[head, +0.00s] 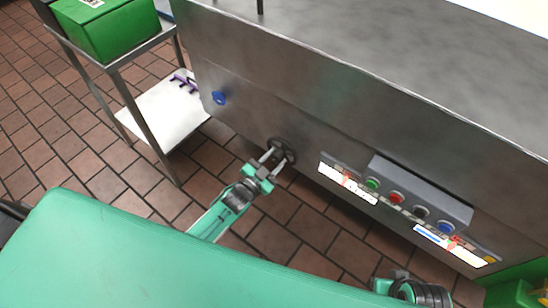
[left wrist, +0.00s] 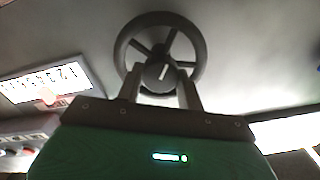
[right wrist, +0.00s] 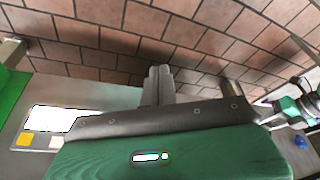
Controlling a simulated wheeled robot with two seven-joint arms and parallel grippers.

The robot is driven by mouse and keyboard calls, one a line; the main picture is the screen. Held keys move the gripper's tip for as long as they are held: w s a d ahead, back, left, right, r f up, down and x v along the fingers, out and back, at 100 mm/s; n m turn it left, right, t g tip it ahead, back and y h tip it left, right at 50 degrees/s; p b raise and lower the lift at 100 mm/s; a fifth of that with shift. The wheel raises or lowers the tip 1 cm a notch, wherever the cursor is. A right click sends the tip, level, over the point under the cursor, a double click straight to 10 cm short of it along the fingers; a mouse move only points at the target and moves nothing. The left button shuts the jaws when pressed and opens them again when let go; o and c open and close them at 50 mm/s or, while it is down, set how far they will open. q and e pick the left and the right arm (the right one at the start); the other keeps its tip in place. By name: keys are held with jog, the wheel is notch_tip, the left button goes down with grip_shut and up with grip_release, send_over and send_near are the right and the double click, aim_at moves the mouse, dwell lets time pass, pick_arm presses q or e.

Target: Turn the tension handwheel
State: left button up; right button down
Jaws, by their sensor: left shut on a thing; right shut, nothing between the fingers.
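The tension handwheel (head: 289,146) is a dark spoked wheel on the front of the steel machine. In the left wrist view the handwheel (left wrist: 160,20) shows its rim, spokes and a hub with a white mark. My left gripper (head: 273,157) reaches it from the front. Its fingers (left wrist: 161,78) are shut on the hub area, one on each side, over the lower rim. My right gripper (right wrist: 158,75) is shut and empty, with its fingers together, facing the tiled floor. In the head view only part of my right arm shows at the lower right.
A control panel with coloured buttons (head: 397,198) and white labels (head: 347,184) is right of the handwheel. A blue knob (head: 219,97) is to its left. A steel rack (head: 121,88) with a green box (head: 106,27) stands at the left. Brown tiled floor (head: 150,180) is open in front.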

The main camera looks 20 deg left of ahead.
pick_arm(q)
jog(key=shift+m, duration=1)
pick_arm(e)
jog(key=shift+w+f, duration=0.1)
jog(key=shift+f, duration=0.4)
pick_arm(q)
jog(key=shift+f, duration=0.1)
pick_arm(e)
jog(key=shift+f, duration=0.15)
pick_arm(q)
jog(key=o, duration=1)
jog(key=shift+s, duration=0.1)
jog(key=shift+s+a, duration=0.1)
jog(key=shift+s, duration=0.1)
jog(key=p+v, duration=0.1)
jog(key=v, duration=1.2)
jog(key=shift+s, duration=0.15)
pick_arm(e)
jog(key=shift+x, duration=0.8)
